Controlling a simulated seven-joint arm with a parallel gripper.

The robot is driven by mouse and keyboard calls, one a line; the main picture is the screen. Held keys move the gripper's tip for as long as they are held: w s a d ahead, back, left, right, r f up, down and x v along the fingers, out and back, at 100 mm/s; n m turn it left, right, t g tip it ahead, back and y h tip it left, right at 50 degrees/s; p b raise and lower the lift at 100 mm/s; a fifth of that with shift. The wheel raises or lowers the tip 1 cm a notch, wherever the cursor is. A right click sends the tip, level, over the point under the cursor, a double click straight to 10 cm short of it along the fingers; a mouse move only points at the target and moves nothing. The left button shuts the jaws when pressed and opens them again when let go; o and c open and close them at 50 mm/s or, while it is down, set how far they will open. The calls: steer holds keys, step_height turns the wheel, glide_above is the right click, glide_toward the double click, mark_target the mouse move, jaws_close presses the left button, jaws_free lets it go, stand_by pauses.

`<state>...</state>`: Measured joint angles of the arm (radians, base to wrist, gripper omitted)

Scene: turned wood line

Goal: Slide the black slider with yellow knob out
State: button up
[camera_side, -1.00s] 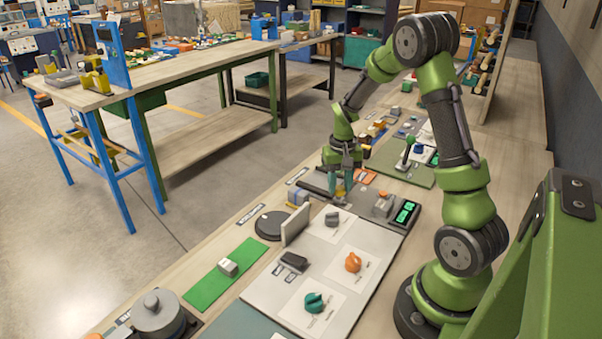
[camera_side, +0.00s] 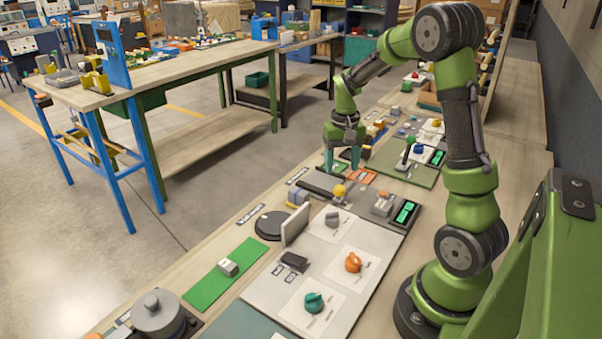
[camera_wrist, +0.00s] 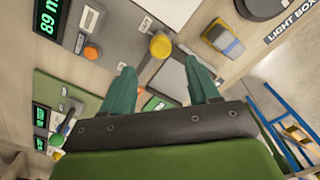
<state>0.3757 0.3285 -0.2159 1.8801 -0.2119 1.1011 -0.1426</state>
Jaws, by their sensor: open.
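The yellow knob (camera_side: 339,190) stands on the long grey unit in the side view, at the near end of a dark slider bar (camera_side: 321,181). In the wrist view the knob lies ahead of the gap between the fingertips (camera_wrist: 160,67). The fingers appear apart from the knob.
The unit has a lit green display (camera_side: 407,212) and a grey block with an orange button (camera_side: 383,203) at its right. A yellow-and-blue block (camera_side: 298,195) sits near its left end. An upright grey plate (camera_side: 296,224) stands in front. More panels lie behind.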

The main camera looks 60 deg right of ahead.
step_height(320, 180, up, 10)
steer(key=shift+r, duration=0.2)
steer(key=s+a+r+n+t+y, duration=0.1)
steer(key=s+a, duration=0.4)
steer(key=a, duration=0.7)
steer(key=s+a+r+n+t+y, duration=0.1)
steer(key=s+a+n+t, duration=0.3)
steer(key=a, duration=0.8)
steer(key=shift+s+r+t, duration=0.35)
steer(key=shift+r+t, duration=0.15)
steer(key=shift+t, duration=0.6)
